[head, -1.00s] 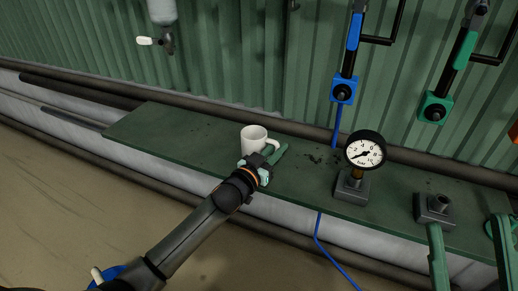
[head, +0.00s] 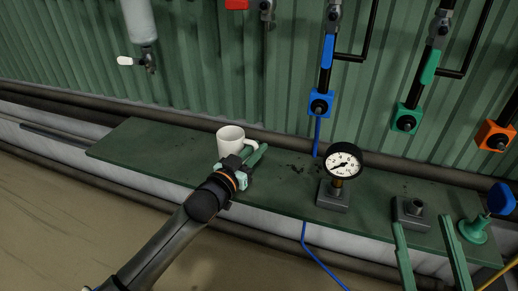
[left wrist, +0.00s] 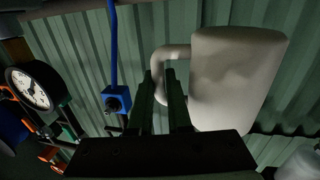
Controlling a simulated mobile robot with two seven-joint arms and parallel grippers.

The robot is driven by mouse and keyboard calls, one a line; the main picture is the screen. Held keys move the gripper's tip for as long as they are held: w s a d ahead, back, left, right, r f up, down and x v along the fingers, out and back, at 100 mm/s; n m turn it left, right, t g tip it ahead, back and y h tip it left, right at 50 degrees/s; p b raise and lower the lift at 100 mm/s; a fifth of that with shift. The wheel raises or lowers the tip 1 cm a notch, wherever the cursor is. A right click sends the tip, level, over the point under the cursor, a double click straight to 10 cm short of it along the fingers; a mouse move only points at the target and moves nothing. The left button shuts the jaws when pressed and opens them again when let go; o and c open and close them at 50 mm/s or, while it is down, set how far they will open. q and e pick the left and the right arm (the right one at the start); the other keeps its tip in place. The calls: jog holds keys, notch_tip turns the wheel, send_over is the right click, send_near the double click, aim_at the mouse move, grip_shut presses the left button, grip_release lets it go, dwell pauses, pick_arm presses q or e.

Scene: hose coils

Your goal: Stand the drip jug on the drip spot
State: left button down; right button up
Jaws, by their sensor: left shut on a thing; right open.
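The drip jug (head: 229,139), a white mug with a side handle, is upright at the green bench, toward the wall. I cannot tell whether its base touches the bench. My left gripper (head: 255,156) is shut on the jug's handle. In the left wrist view the fingers (left wrist: 160,78) close at the handle, with the jug (left wrist: 232,80) to their right. My right gripper (head: 422,222) is open and empty at the lower right, near a grey block. Dark specks (head: 297,168) mark the bench; I cannot tell which mark is the drip spot.
A dial gauge (head: 343,162) stands right of the jug. A grey block (head: 411,211) and a green stand with a blue top (head: 474,230) are farther right. A white cylinder with a tap (head: 139,22) hangs at upper left. The bench's left part (head: 150,143) is clear.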

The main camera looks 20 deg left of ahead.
notch_tip(320, 180, down, 21)
jog(key=w+d+m+g+h+p, duration=0.1)
jog(key=m+g+h+p, duration=0.2)
jog(key=m+g+h, duration=0.4)
pick_arm(q)
jog(key=s+a+r+n+y, duration=0.1)
jog(key=s+r+n+y, duration=0.25)
jog(key=s, duration=1.45)
notch_tip(320, 180, up, 22)
jog(key=p, duration=2.1)
jog(key=shift+a+m, duration=0.15)
jog(key=shift+m, duration=0.2)
pick_arm(e)
jog(key=s+d+r+g, duration=0.2)
jog(key=s+r+g, duration=0.3)
jog(key=s, duration=0.2)
jog(key=shift+s+d+r+g, duration=0.15)
jog(key=shift+s+r+g, duration=0.05)
jog(key=shift+g, duration=0.1)
pick_arm(q)
jog(key=shift+a+r+y, duration=0.1)
jog(key=shift+y, duration=0.15)
